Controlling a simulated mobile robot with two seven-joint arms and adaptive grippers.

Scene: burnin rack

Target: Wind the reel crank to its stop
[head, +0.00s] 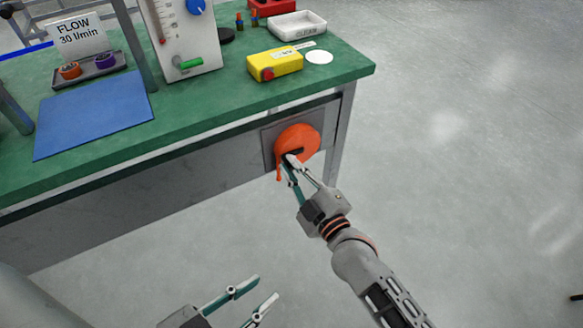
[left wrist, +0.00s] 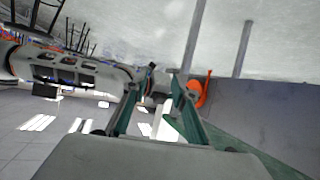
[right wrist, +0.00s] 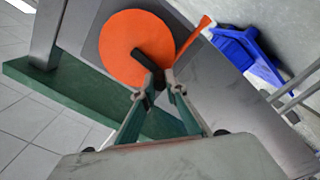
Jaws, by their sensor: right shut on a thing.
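The orange reel (head: 301,138) is mounted on a grey plate on the bench's front side, near its right end. It also shows in the right wrist view (right wrist: 128,42), with a dark crank (right wrist: 143,66) across its face. An orange strip (head: 278,171) hangs from the reel's left side. My right gripper (head: 290,160) is at the reel face, shut on the crank's end; the fingertips hide part of the crank. My left gripper (head: 258,297) is open and empty, low in front of the bench. The reel shows small in the left wrist view (left wrist: 195,95).
The green bench top (head: 210,104) holds a blue mat (head: 95,115), a flow meter panel (head: 182,45), a yellow device (head: 274,65) and a white tray (head: 298,25). A blue object (right wrist: 245,50) stands beyond the reel in the right wrist view.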

